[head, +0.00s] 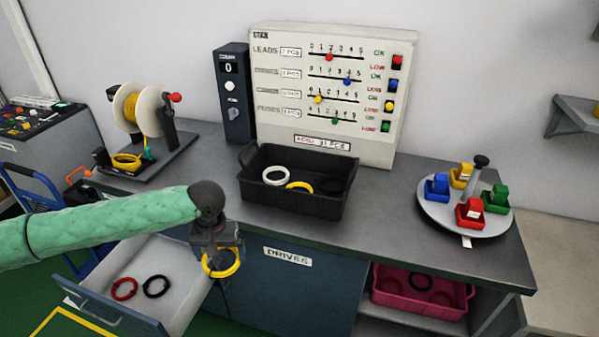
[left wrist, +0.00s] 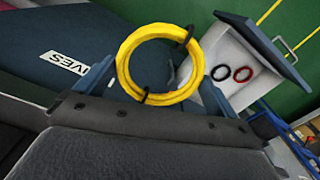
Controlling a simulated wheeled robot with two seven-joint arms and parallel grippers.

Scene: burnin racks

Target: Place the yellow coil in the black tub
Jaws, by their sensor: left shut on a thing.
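My left gripper (head: 218,248) is shut on a yellow coil (head: 221,264), which hangs in front of the counter's front, beside the open drawer. In the left wrist view the held yellow coil (left wrist: 158,62) shows between the fingers, with black ties on it. The black tub (head: 290,207) stands on the counter, behind and right of the gripper. Inside it lie a white coil (head: 275,175), another yellow coil (head: 299,186) and a dark coil (head: 332,186). My right gripper is out of view.
The open drawer (head: 188,309) holds a red coil (head: 124,289) and a black coil (head: 156,286). A spool stand (head: 137,108) is at the back left. A panel with sliders (head: 280,80) stands behind the tub. A pink tub (head: 420,300) sits below.

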